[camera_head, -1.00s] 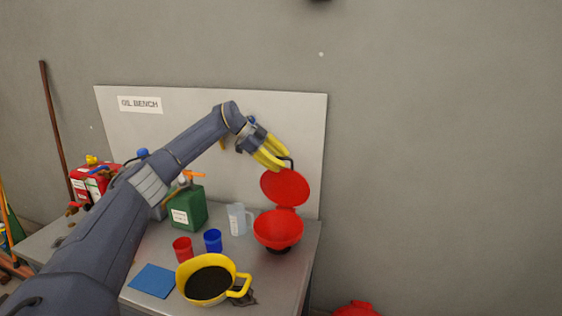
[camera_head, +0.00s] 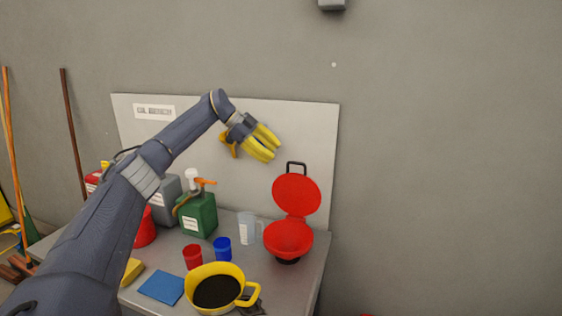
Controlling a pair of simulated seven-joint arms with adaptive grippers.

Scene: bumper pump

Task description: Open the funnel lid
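The red funnel (camera_head: 288,240) stands at the right end of the bench on a dark base. Its round red lid (camera_head: 296,195) is swung up and stands nearly upright behind the bowl, with a black handle (camera_head: 296,165) at its top. My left gripper (camera_head: 268,146), with yellow fingers, is up and to the left of the lid, apart from the handle. Its fingers look spread, and nothing shows between them. My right gripper is not in view.
A yellow pan of dark liquid (camera_head: 218,290), a blue cup (camera_head: 223,249), a red cup (camera_head: 193,257) and a clear jug (camera_head: 247,228) stand left of the funnel. A green can (camera_head: 198,215) is behind them. A white backboard (camera_head: 320,140) rises behind the bench.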

